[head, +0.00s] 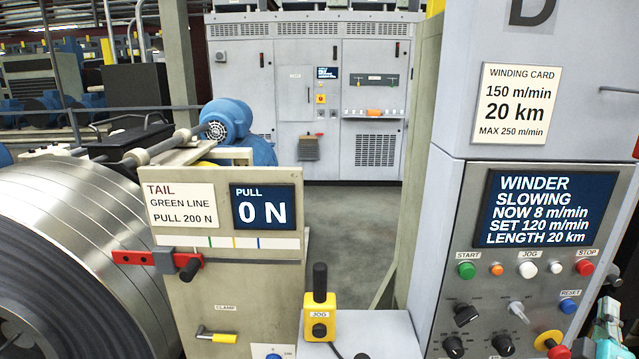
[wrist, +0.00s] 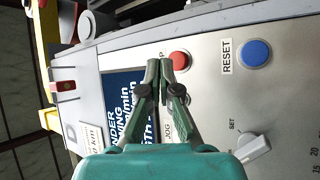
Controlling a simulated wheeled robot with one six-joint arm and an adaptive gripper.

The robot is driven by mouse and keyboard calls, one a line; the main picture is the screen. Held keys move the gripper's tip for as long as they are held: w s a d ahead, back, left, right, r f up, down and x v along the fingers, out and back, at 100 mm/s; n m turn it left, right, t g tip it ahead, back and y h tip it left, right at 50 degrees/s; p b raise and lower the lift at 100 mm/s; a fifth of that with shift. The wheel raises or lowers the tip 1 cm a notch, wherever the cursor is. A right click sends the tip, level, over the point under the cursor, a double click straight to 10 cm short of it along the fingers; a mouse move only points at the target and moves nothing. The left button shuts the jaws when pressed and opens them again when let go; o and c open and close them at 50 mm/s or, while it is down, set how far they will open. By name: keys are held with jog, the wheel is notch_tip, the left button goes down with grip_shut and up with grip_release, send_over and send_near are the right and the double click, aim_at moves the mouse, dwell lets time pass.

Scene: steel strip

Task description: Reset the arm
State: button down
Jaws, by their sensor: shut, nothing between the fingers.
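My gripper (wrist: 158,70) is shut and empty in the wrist view, its dark green fingertips together in front of the winder panel (wrist: 285,105). The red STOP button (wrist: 181,60) is just right of the tips; I cannot tell whether they touch. The blue RESET button (wrist: 255,53) lies farther right, clear of the fingers. In the head view my gripper (head: 607,312) shows at the lower right edge, partly cut off, below the STOP button (head: 585,268) and right of the RESET button (head: 568,306). The winder display (head: 545,209) reads SLOWING, NOW 8 m/min, SET 120 m/min, LENGTH 20 km.
The steel coil (head: 75,255) fills the left. The tail stand (head: 235,290) has a PULL display (head: 263,207) reading 0 N. A yellow JOG pendant (head: 320,318) stands between stand and panel. A yellow-ringed red knob (head: 550,341) is left of my gripper. Grey cabinets stand behind open floor.

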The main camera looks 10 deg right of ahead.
jog(key=s+a+f+t+y, duration=0.1)
jog(key=s+a+f+y, duration=0.15)
jog(key=a+f, duration=0.55)
jog(key=s+a+f+t+y, duration=0.15)
jog(key=a+f+y, duration=0.3)
jog(key=a, duration=0.55)
jog(key=s+a+f+t+y, duration=0.1)
jog(key=s+a+f+y, duration=0.2)
jog(key=a+f, duration=0.55)
jog(key=s+a+m+g+y, duration=0.1)
jog(key=s+a+m+y, duration=0.1)
jog(key=s+a, duration=0.5)
jog(key=s+a+f+m+g+y, duration=0.1)
jog(key=s+a+y, duration=0.4)
jog(key=s, duration=1)
jog(key=a+g, duration=0.1)
jog(key=a, duration=0.2)
jog(key=shift+a+f+m+y, duration=0.25)
jog(key=shift+a+m+y, duration=0.05)
jog(key=shift+m, duration=0.1)
